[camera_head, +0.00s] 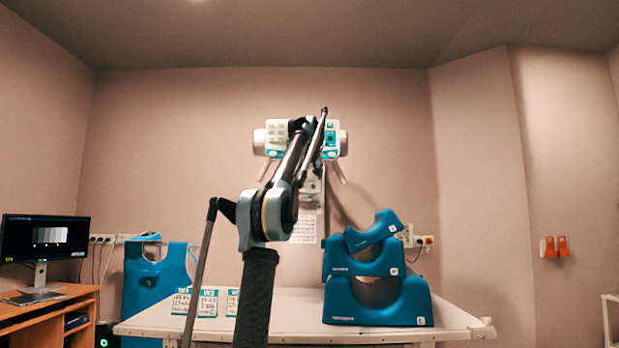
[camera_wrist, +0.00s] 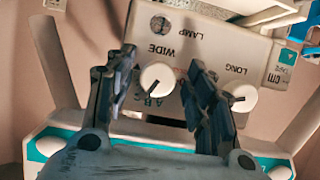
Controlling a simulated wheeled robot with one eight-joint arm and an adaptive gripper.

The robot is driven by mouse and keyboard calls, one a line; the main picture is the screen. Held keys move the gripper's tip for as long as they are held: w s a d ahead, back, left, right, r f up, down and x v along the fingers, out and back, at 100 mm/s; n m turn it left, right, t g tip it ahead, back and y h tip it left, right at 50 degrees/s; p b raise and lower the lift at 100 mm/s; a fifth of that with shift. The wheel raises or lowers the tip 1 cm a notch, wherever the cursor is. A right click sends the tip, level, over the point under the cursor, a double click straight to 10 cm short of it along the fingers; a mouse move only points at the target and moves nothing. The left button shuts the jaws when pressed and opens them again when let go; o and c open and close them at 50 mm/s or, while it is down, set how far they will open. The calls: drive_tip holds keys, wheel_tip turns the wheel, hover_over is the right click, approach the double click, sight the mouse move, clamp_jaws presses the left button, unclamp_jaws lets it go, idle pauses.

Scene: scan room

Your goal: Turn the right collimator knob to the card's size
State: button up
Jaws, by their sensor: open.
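In the wrist view the collimator panel (camera_wrist: 200,45) carries two round white knobs. The right knob (camera_wrist: 244,97), below the word LONG, has a dark pointer mark. The left knob (camera_wrist: 157,78), below WIDE, also has a dark mark. My gripper (camera_wrist: 160,72) is open and empty; its fingers appear on either side of the left knob, and the right knob lies just right of the right finger. I cannot tell whether a finger touches a knob. In the head view, my arm partly hides the collimator (camera_head: 275,140). Cards (camera_head: 207,303) stand on the table; their print is too small to read surely.
The white table (camera_head: 290,316) spans the front, with stacked blue supports (camera_head: 375,303) at its right. A desk with a monitor (camera_head: 44,238) is at the left, beside a blue apron-like item (camera_head: 155,280). A printed sheet (camera_head: 304,229) hangs below the collimator.

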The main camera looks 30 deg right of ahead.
drive_tip(key=c, duration=1.1)
drive_tip(key=shift+o, duration=0.2)
drive_tip(key=shift+m+y, duration=0.3)
drive_tip(key=shift+y, duration=0.1)
drive_tip(key=o, duration=1.1)
drive_tip(key=shift+c, duration=0.2)
drive_tip(key=shift+s, duration=0.1)
drive_tip(key=v, duration=1.1)
drive_tip(key=shift+s+a, duration=0.3)
